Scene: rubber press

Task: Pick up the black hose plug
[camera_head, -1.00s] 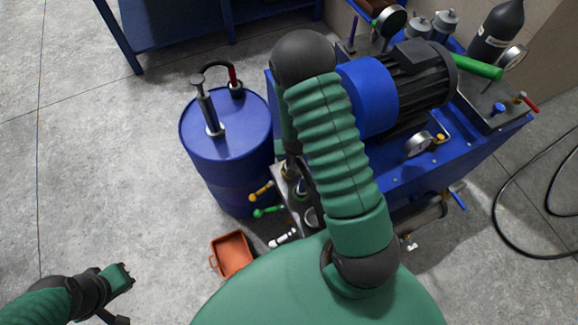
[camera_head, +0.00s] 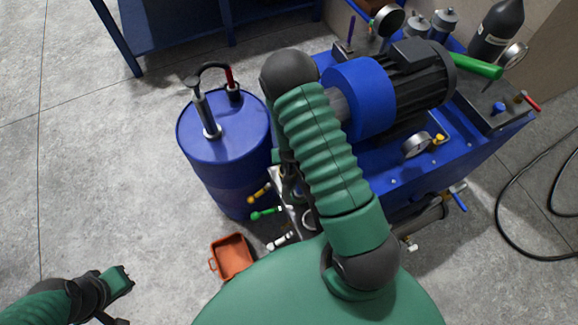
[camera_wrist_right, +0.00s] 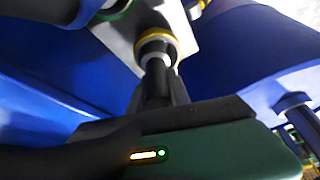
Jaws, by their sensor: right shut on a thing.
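The black hose plug (camera_wrist_right: 157,82) is a short dark cylinder in the right wrist view. It sits below a pale ring and a yellow-rimmed fitting on a light metal plate. My right gripper (camera_wrist_right: 160,104) is shut on the plug; its fingertips are dark and partly blurred. In the head view my right arm hides this gripper and the plug. My left gripper (camera_head: 122,281) is at the lower left over the floor, away from the machine, and its jaw opening is too small to tell.
The blue press unit (camera_head: 420,185) with its motor (camera_head: 405,90) stands at right. A blue drum (camera_head: 228,165) with a hand pump stands left of it. Coloured valve handles (camera_head: 265,213) stick out near an orange tray (camera_head: 232,257). The floor at left is clear.

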